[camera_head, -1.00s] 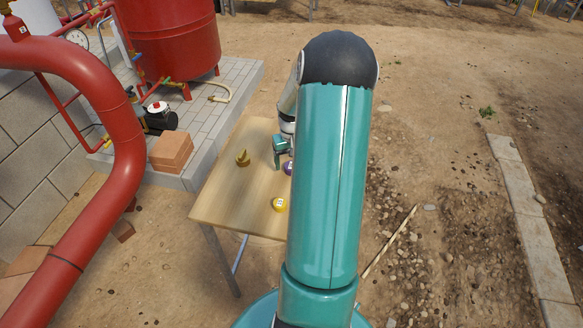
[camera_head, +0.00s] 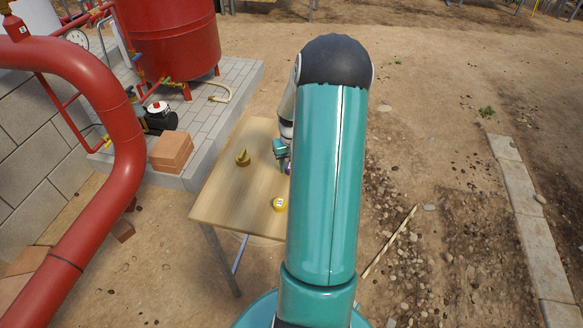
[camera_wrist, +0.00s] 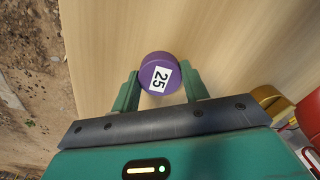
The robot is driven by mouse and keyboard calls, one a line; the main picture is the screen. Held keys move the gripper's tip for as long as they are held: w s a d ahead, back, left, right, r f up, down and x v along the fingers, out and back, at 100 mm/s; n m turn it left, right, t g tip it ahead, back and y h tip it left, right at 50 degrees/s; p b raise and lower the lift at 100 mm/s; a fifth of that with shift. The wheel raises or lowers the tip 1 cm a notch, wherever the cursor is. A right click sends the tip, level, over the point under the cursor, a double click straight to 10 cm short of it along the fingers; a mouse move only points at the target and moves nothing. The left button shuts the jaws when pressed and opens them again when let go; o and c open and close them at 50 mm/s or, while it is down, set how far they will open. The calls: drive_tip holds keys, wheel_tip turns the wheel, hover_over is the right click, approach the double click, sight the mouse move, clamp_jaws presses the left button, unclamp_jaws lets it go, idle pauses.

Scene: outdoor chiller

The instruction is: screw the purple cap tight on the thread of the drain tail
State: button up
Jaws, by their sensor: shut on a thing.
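The purple cap (camera_wrist: 160,68) carries a white label reading 25 and stands over the wooden table top in the wrist view. My gripper (camera_wrist: 160,82) has one finger on each side of the cap and is shut on it. In the head view my gripper (camera_head: 281,152) is at the table's right side, partly behind my arm, and only a sliver of purple shows beside it. I cannot tell whether the cap still touches the table. I cannot pick out the drain tail or its thread for certain in either view.
The wooden table (camera_head: 225,200) also bears a brass-coloured pointed piece (camera_head: 243,158) and a yellow labelled cap (camera_head: 279,204). Behind it are a paved plinth, bricks (camera_head: 171,152), a pump (camera_head: 160,118) and a red tank (camera_head: 170,40). A thick red pipe (camera_head: 122,150) curves along the left.

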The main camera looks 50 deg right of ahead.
drive_tip(key=shift+r, duration=3.5)
drive_tip(key=o, duration=0.8)
drive_tip(key=c, duration=0.8)
drive_tip(key=shift+s+a, duration=0.1)
